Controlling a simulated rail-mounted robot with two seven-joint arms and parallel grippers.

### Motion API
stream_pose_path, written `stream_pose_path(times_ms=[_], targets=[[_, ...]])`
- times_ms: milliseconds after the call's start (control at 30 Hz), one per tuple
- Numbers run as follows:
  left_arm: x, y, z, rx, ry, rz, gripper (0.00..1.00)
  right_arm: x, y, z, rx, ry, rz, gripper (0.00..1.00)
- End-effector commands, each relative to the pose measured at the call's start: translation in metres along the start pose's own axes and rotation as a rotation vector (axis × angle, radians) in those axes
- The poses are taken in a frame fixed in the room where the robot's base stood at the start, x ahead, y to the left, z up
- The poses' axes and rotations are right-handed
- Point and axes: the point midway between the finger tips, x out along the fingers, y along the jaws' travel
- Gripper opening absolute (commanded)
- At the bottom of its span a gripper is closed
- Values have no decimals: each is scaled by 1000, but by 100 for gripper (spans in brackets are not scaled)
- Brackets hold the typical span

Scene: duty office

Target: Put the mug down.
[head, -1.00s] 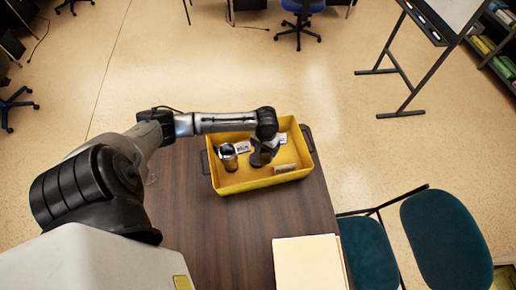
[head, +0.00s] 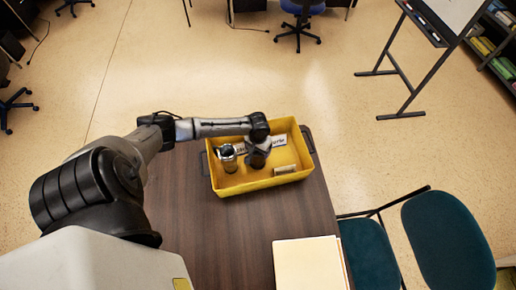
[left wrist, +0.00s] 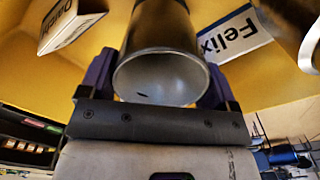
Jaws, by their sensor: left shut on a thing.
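My left gripper (head: 257,158) reaches down into a yellow tray (head: 262,184) on the dark table. In the left wrist view, the gripper (left wrist: 158,95) is shut on a metal mug (left wrist: 165,30), with a finger on each side and its round end facing the camera. In the head view the gripper hides most of this mug. Whether its base touches the tray floor cannot be told. A second metal mug (head: 228,158) stands in the tray, left of the gripper; a curved metal piece, perhaps its handle, shows at the wrist view's right edge. My right gripper is not in view.
Name cards stand in the tray: one reading Felix (left wrist: 238,33), another partly cut off (left wrist: 68,22), and one near the tray's front wall (head: 285,170). Folders (head: 308,265) lie at the table's front right. The table left of the tray is clear. Teal chairs (head: 447,243) stand at the right.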

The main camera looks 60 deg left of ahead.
Motion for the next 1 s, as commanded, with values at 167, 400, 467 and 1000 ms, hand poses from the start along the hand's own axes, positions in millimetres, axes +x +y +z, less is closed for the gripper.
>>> stream_pose_path(times_ms=[167, 400, 467, 1000], targets=[[0, 0, 0, 0, 1, 0, 50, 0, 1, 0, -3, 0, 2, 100], [6, 0, 0, 0, 0, 0, 85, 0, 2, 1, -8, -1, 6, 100], [6, 0, 0, 0, 0, 0, 91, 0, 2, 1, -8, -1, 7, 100], [-16, -1, -1, 0, 2, -1, 100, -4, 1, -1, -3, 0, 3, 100]])
